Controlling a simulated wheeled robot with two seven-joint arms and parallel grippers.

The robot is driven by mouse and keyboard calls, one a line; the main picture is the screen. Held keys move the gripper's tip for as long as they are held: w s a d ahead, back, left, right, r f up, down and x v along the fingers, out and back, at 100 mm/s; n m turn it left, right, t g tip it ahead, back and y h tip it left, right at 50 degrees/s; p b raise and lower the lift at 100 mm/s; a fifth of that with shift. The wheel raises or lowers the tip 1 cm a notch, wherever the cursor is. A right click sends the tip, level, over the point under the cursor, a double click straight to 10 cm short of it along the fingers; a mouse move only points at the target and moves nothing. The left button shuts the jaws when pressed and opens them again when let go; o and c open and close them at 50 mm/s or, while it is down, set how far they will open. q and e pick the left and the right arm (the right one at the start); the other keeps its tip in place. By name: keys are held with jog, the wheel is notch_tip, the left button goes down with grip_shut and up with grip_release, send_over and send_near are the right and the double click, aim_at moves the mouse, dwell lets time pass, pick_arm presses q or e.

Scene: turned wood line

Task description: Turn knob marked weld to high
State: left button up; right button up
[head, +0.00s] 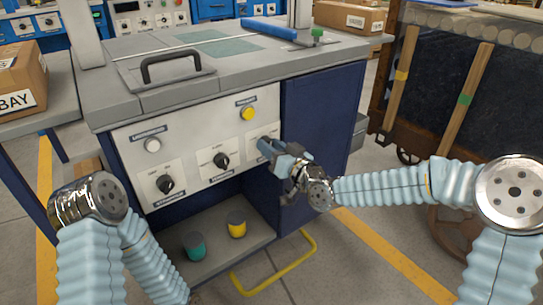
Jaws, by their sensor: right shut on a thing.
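The white control panel (190,140) on the cabinet front has a row of black knobs on white plates. The left knob (165,185) and the middle knob (221,160) are in plain sight. My right gripper (265,146) is at the right-hand plate (255,133), shut on the knob there, which its fingers hide. The labels are too small to read, so I cannot tell which knob is marked weld, nor the setting of the held knob. My left arm is folded at the lower left; its gripper is out of view.
A white button (152,145) and a yellow button (248,113) sit above the knobs. Below, an open shelf (215,250) holds a teal pot (195,245) and a yellow pot (236,224). A yellow floor handle (285,268) juts out in front. A wooden-post rack (465,110) stands right.

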jog(key=m+b, duration=0.5)
jog(key=m, duration=0.6)
jog(key=shift+f+b, duration=0.15)
jog(key=shift+b, duration=0.2)
jog(key=shift+m, duration=0.3)
jog(key=o, duration=1)
jog(key=shift+o, duration=0.2)
